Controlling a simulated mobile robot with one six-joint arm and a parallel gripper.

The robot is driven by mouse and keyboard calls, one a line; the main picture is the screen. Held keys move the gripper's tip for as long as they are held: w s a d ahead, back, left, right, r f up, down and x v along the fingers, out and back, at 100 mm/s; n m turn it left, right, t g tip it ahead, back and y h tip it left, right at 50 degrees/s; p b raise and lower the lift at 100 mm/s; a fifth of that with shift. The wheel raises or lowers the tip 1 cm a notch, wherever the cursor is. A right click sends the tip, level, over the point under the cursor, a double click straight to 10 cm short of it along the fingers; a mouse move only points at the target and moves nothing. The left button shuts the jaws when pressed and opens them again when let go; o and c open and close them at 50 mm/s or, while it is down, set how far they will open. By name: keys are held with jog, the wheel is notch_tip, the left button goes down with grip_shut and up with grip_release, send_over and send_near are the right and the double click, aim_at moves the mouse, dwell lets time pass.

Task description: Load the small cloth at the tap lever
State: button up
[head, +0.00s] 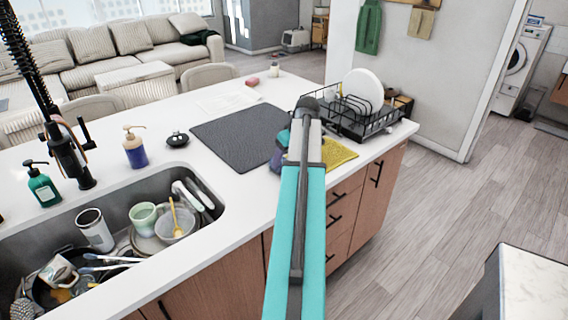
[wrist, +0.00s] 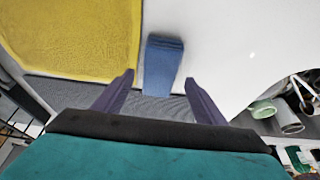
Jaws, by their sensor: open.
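A small folded blue cloth (wrist: 163,62) lies on the white counter in the wrist view, with its near end between my open fingertips; I cannot tell if they touch it. My gripper (wrist: 159,79) is open around that end, and nothing is clamped. In the head view my arm hides most of my gripper and the blue cloth. A larger yellow cloth (wrist: 75,35) lies left of the blue one; it also shows in the head view (head: 340,154), right of my arm. The black tap with its side lever (head: 84,132) stands behind the sink at the left.
The sink (head: 215,190) holds several dishes. A green bottle (head: 44,188), an amber and blue soap dispenser (head: 134,148) and a small black item (head: 177,139) stand near the tap. A grey mat (head: 240,128) lies mid-counter. A black dish rack (head: 365,121) with a plate stands beyond the yellow cloth.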

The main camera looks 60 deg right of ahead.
jog(key=b+v, duration=0.1)
jog(key=v, duration=0.7)
jog(key=shift+r, duration=0.15)
jog(key=shift+c, duration=0.4)
